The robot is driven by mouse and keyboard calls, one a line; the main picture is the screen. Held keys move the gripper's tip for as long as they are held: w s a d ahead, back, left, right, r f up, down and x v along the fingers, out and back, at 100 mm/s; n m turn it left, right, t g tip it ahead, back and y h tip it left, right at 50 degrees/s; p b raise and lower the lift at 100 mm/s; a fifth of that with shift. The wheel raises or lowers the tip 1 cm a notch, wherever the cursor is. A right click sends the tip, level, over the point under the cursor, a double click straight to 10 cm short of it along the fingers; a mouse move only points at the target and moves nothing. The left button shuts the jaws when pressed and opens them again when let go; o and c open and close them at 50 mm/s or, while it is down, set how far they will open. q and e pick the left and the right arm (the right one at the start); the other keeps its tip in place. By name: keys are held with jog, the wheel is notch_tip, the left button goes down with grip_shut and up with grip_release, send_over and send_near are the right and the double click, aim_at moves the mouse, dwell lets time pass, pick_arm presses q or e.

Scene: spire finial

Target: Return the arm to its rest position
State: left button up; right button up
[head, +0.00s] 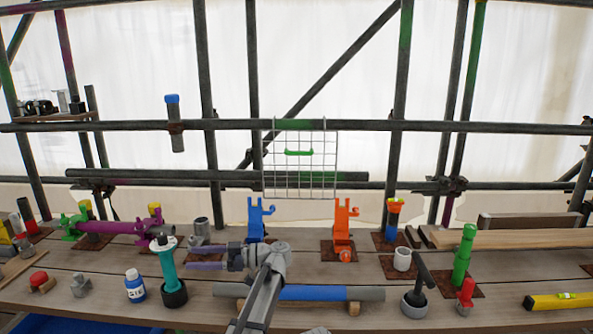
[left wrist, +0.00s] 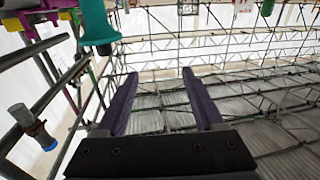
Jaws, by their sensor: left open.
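My left arm (head: 262,290) reaches up from the bottom middle over the wooden bench in the head view. Its left gripper (head: 192,258) points left, with two purple fingers apart and nothing between them. In the left wrist view the purple fingers of the same gripper (left wrist: 160,85) stand apart, with only scaffold and sheeting seen beyond. A teal post with a white top (head: 167,262) stands in a black base left of the fingertips; a teal piece also shows at the top left of the left wrist view (left wrist: 97,25). My right gripper is not in view.
A grey pipe with a blue sleeve (head: 320,293) lies under and beside my arm. Blue (head: 256,218) and orange (head: 343,225) brackets stand behind. A wire grid (head: 300,180) hangs on the scaffold. A green spire-like piece (head: 463,255) and a black-handled tool (head: 420,285) stand at right.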

pick_arm(q)
jog(key=w+d+r+m+t+h, duration=0.25)
jog(key=w+m+t, duration=0.25)
jog(key=t, duration=0.4)
jog(key=w+d+r+m+t+h, duration=0.1)
jog(key=w+r+m+t, duration=0.4)
jog(key=t, duration=0.5)
jog(key=d+f+m+h, duration=0.9)
jog(key=d+m+h, duration=0.25)
jog(key=h, duration=0.55)
jog(key=s+d+f+g, duration=0.1)
jog(key=s+f+g, duration=0.7)
jog(key=s+f, duration=0.5)
jog(key=s+a+f+n+g+y, duration=0.1)
jog(key=s+a+f+g, duration=0.25)
jog(key=s, duration=0.55)
jog(key=s+a+f+n+g+y, duration=0.1)
jog(key=s+a+f+g, duration=0.2)
jog(key=s+f+g, duration=0.35)
jog(key=s+d+r+m+y+p, duration=0.1)
jog(key=s+d+r+m, duration=0.3)
jog(key=s+d, duration=0.4)
jog(key=shift+d+r+t+y+p, duration=0.2)
jog(key=shift+d+t+y+p, duration=0.15)
jog(key=shift+d+p, duration=0.7)
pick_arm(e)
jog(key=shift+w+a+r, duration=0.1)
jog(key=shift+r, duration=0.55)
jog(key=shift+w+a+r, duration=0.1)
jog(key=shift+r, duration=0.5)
